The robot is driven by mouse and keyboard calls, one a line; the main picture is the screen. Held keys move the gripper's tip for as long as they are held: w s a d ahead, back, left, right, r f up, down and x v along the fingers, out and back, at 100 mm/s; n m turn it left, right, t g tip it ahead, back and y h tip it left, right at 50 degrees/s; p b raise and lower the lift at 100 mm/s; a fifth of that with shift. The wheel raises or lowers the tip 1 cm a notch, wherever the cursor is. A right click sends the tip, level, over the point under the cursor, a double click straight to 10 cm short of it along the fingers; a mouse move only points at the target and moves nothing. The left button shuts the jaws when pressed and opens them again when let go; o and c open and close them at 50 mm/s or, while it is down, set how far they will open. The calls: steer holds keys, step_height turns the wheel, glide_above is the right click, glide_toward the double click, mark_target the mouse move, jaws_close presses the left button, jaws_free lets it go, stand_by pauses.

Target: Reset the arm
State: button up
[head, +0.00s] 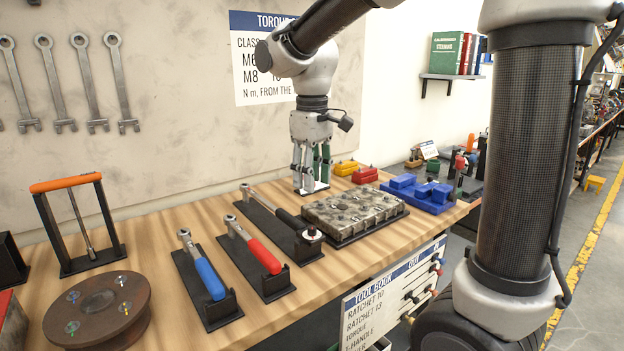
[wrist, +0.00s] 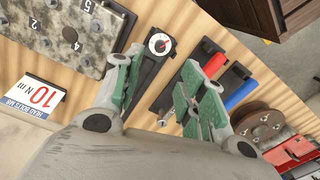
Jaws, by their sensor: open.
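My gripper (head: 311,178) points down over the back of the wooden bench, behind the grey metal block (head: 352,209). It is open. The wrist view shows its green-padded fingers (wrist: 165,85) spread apart with nothing held between them. A black torque wrench with a round dial (wrist: 159,43) lies in its holder below the fingers; it also shows in the head view (head: 290,220).
A red-handled ratchet (head: 262,254) and a blue-handled ratchet (head: 209,278) lie in black holders. An orange T-handle stand (head: 66,184) and a brown disc (head: 97,309) are at left. Blue blocks (head: 427,189) sit right of the metal block. The wall stands behind.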

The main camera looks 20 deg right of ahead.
steer(key=s+d+m+t, duration=0.4)
steer(key=s+d+m, duration=0.2)
steer(key=s+d, duration=0.9)
steer(key=s, duration=0.4)
steer(key=shift+m, duration=0.3)
steer(key=shift+f, duration=0.1)
stand_by(3.7)
